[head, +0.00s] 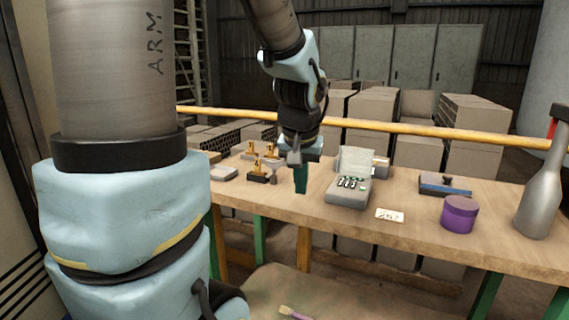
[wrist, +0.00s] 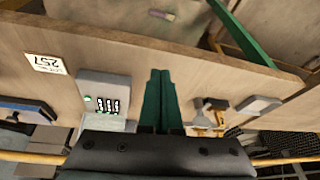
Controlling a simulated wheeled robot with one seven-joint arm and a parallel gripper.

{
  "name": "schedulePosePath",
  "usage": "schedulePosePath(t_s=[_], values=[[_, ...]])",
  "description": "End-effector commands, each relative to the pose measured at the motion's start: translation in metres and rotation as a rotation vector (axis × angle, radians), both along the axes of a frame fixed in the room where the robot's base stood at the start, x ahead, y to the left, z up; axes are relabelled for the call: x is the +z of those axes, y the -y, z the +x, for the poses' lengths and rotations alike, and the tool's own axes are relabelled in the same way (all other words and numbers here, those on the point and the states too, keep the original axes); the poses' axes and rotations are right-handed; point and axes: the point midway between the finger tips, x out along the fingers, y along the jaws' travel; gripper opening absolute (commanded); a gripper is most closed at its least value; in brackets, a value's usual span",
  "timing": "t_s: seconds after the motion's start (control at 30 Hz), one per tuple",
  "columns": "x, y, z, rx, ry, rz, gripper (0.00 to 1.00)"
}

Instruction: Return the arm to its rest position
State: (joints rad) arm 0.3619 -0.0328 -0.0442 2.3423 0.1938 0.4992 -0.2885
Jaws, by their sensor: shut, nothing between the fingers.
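In the wrist view the two green fingers of my gripper (wrist: 160,75) lie together, shut and empty. My arm comes down from the top of the head view. A grey box with an open lid (head: 348,189) stands on the bench just right of the fingers; it also shows left of them in the wrist view (wrist: 103,82).
Brass-coloured fittings (head: 258,172) stand left of my gripper. A 257 card (head: 390,215), a purple tub (head: 459,213), a blue-edged block (head: 445,184) and a grey bottle (head: 541,195) are to the right. A yellow rail (head: 400,128) runs behind the bench, before stacked boxes.

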Motion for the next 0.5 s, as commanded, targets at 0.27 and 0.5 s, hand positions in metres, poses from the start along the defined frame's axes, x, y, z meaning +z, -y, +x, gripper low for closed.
schedulePosePath(t_s=[0.27, 0.5], values=[[-0.061, -0.086, -0.037, 0.135, -0.106, -0.018, 0.00], [-0.104, -0.104, -0.054, 0.167, -0.143, -0.024, 0.00]])
